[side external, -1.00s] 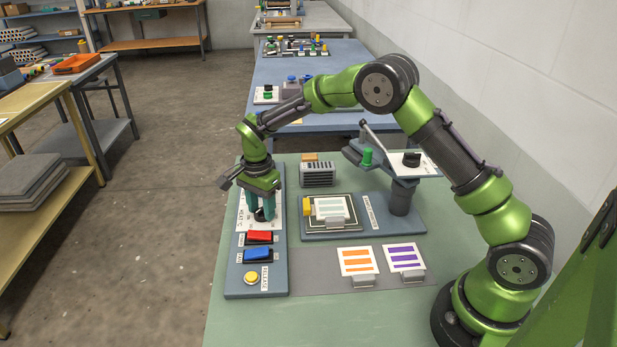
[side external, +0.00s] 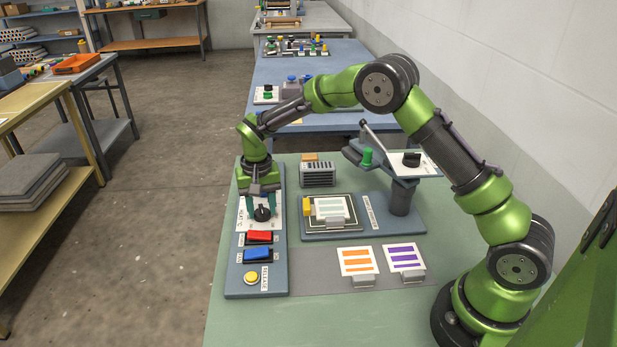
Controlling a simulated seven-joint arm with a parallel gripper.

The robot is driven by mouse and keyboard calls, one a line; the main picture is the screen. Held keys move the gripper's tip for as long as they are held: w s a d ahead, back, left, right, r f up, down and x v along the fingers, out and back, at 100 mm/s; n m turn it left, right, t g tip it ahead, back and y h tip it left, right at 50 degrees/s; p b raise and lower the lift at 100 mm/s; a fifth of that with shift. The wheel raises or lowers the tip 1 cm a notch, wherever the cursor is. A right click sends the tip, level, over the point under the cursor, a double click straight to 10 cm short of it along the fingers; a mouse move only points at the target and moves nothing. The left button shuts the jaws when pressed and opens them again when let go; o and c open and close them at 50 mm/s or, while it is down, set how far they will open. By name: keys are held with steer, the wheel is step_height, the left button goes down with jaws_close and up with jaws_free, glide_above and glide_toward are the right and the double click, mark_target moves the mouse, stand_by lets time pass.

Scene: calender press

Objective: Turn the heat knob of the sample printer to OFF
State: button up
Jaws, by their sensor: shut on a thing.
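The heat knob (side external: 262,213) is a round black knob on a white dial plate (side external: 246,224) at the far end of the blue-grey control panel (side external: 239,284). The plate's lettering is partly hidden and too small to read, so I cannot tell which mark the knob points at. My gripper (side external: 262,207) is directly over the knob, pointing down, with its teal fingers on either side of it. It is shut on the knob.
A red switch (side external: 259,237), a blue switch (side external: 257,254) and a yellow button (side external: 251,277) lie nearer on the panel. Right of it stands the press (side external: 400,195) with its raised arm. Two striped sample cards (side external: 358,261) lie in front.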

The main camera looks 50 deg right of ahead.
mark_target(261, 208)
steer(key=n, duration=0.4)
steer(key=shift+r+n, duration=0.1)
steer(key=shift+n, duration=0.2)
steer(key=n, duration=0.3)
steer(key=shift+n, duration=0.3)
steer(key=n, duration=0.3)
steer(key=shift+n, duration=0.3)
steer(key=shift+w+n, duration=0.1)
steer(key=shift+n, duration=1.7)
steer(key=o, duration=1.1)
steer(key=shift+c, duration=0.2)
step_height(261, 208, up, 17)
